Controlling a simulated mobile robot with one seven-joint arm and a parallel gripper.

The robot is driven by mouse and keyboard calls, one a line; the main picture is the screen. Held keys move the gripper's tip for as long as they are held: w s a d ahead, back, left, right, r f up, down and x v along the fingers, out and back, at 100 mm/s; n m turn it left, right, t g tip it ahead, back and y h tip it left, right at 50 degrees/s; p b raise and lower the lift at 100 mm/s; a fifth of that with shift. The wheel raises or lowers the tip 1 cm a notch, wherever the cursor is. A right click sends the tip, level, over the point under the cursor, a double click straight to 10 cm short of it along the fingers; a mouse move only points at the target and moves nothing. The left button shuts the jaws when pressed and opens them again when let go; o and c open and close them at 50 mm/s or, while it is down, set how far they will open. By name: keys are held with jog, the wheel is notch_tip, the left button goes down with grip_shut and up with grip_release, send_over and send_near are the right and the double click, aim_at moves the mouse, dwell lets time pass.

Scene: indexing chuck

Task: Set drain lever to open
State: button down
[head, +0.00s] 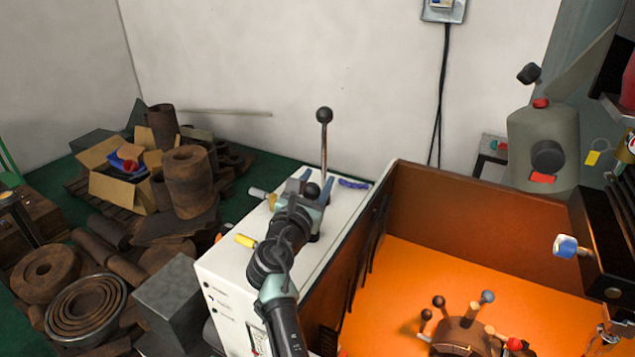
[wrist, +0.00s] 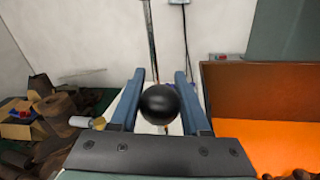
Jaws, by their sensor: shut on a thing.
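My gripper (head: 316,182) is over the white cabinet top in the head view, pointing away from me. Its two blue fingers stand on either side of a black ball knob (head: 312,190) and are shut on it. In the wrist view the black ball knob (wrist: 160,104) fills the space between the fingers and hides what is below it. A taller lever (head: 324,140) with its own black ball stands upright just beyond the gripper. No label shows which one is the drain lever.
The white cabinet (head: 225,290) carries a yellow handle (head: 246,241), a grey handle (head: 258,193) and a purple part (head: 353,184). An orange-floored machine tray (head: 440,260) lies to the right. Rusty metal stock (head: 187,180) is heaped at the left.

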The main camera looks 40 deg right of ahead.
jog(key=c, duration=0.6)
grip_release()
jog(key=shift+r, duration=0.5)
jog(key=shift+o, duration=1)
jog(key=shift+f, duration=0.2)
jog(key=shift+f, duration=0.1)
jog(key=shift+b+v, duration=1.35)
jog(key=shift+v, duration=5.2)
jog(key=shift+w, duration=0.1)
